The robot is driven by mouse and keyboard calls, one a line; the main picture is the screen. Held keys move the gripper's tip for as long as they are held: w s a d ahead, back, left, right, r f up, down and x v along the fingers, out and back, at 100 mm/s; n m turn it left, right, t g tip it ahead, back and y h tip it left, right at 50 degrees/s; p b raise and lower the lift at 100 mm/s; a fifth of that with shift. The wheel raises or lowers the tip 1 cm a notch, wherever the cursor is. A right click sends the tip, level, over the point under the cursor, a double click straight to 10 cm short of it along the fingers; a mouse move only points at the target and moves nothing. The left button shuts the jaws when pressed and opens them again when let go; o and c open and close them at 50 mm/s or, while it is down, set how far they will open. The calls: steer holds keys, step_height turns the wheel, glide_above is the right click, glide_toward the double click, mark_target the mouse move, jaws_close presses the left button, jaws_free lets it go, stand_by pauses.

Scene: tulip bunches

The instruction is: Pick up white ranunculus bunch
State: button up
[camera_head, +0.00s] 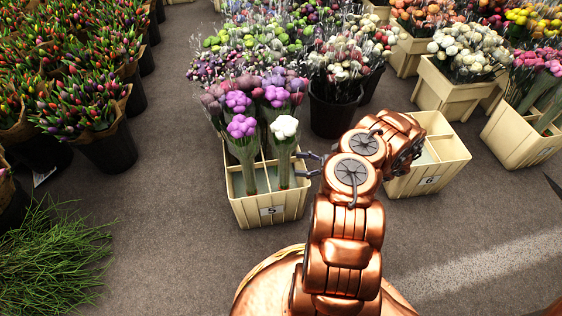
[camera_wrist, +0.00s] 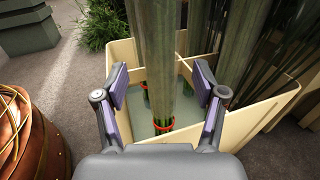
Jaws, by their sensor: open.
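The white ranunculus bunch (camera_head: 284,128) stands upright in the front right compartment of the wooden crate labelled 5 (camera_head: 271,212). Its green stems also show in the wrist view (camera_wrist: 160,60), bound low down by a red band. My gripper (camera_head: 309,164) is at the right side of this bunch, at stem height. In the wrist view, my gripper (camera_wrist: 162,94) is open, with its two padded fingers either side of the stems and a gap on each side. The flower head is outside the wrist view.
Purple bunches (camera_head: 242,127) stand beside the white one in the same crate; more stems rise close at right in the wrist view (camera_wrist: 262,50). Crate 6 (camera_head: 430,180) stands to the right, partly behind my arm. Bare floor (camera_head: 180,220) lies left of crate 5.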

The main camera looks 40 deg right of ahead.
mark_target(284, 163)
steer(key=shift+b+x, duration=1.3)
steer(key=shift+x, duration=1.65)
jaws_close()
